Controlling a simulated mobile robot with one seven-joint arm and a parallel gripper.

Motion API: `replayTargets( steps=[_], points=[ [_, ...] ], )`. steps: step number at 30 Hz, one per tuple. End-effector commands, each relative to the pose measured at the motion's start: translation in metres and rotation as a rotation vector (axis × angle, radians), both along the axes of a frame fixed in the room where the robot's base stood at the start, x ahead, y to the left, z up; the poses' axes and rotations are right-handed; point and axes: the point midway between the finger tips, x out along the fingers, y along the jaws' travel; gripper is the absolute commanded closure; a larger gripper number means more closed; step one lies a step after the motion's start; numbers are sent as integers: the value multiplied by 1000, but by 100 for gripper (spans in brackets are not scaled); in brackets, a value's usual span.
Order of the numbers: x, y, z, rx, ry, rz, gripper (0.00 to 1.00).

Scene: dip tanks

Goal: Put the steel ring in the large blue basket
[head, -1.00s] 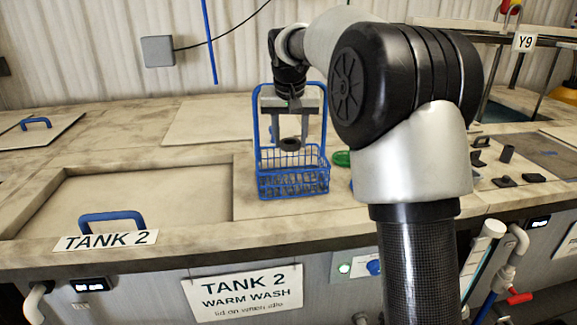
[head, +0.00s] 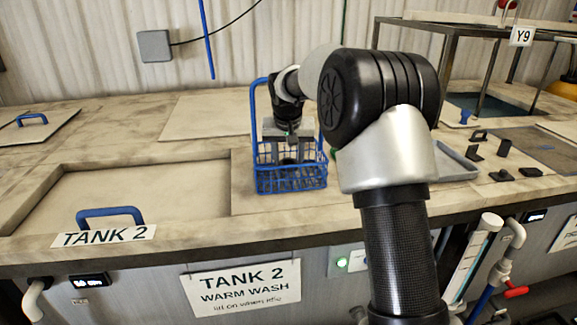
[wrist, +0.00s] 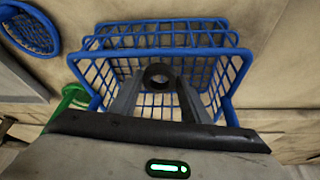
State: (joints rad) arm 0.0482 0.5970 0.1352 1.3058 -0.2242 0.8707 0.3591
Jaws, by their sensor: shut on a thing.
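The large blue basket (head: 291,181) stands upright on the counter beside the closed tank lid, its tall handle arching up over it. In the wrist view the basket (wrist: 160,40) lies below my gripper, its mesh walls around the fingers. My gripper (wrist: 157,92) is shut on the dark steel ring (wrist: 158,75), which is held between the fingertips, inside the basket's outline. In the head view my gripper (head: 291,158) is low in the basket, behind its front mesh. Whether the ring touches the basket floor cannot be told.
A smaller round blue basket (wrist: 30,28) and a green item (wrist: 68,103) lie close by in the wrist view. A grey tray (head: 455,165) and several dark parts (head: 504,147) sit to the right. The Tank 2 lid (head: 150,190) has a blue handle.

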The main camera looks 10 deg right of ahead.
Motion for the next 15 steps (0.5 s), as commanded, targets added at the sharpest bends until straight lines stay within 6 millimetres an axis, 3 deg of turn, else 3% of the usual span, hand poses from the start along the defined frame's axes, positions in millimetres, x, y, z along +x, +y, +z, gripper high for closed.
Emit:
replayTargets(
  steps=[4,15],
  points=[
    [0,0,-18,1,0,0,80],
    [0,0,-22,1,0,0,80]
  ],
)
